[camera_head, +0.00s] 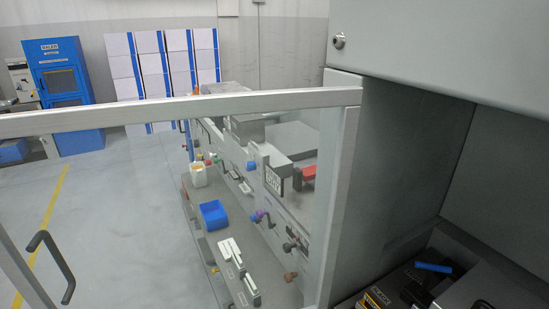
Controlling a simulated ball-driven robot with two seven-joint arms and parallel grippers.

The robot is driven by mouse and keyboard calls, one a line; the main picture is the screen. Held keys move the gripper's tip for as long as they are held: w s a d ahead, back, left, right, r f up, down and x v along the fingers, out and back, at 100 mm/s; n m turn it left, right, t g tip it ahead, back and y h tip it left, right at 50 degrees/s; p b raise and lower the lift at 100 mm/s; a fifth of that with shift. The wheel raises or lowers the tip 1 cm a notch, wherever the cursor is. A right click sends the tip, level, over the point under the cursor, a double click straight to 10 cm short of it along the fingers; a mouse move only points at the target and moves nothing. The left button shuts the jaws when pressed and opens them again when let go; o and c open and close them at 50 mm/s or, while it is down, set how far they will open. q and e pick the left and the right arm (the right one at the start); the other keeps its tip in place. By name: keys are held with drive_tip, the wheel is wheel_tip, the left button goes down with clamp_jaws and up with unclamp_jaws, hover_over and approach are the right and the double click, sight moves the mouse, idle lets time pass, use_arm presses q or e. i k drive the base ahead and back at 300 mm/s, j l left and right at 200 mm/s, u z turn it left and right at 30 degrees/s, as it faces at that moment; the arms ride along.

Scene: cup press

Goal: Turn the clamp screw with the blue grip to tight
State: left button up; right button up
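A blue bar-shaped grip (433,267) shows at the lower right, on dark machine parts inside the grey enclosure. It looks like the blue grip of the clamp screw, but the screw under it cannot be made out. How tight it is cannot be told. Neither of my grippers is in view, and nothing is seen touching the grip.
A framed clear door (180,111) with a dark handle (52,262) stands open at the left. The grey enclosure wall (385,170) borders the opening. Through the door show a bench with a blue bin (213,215) and several knobs. Open floor (110,220) lies left.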

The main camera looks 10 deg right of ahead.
sight(421, 292)
drive_tip(key=z, duration=1.4)
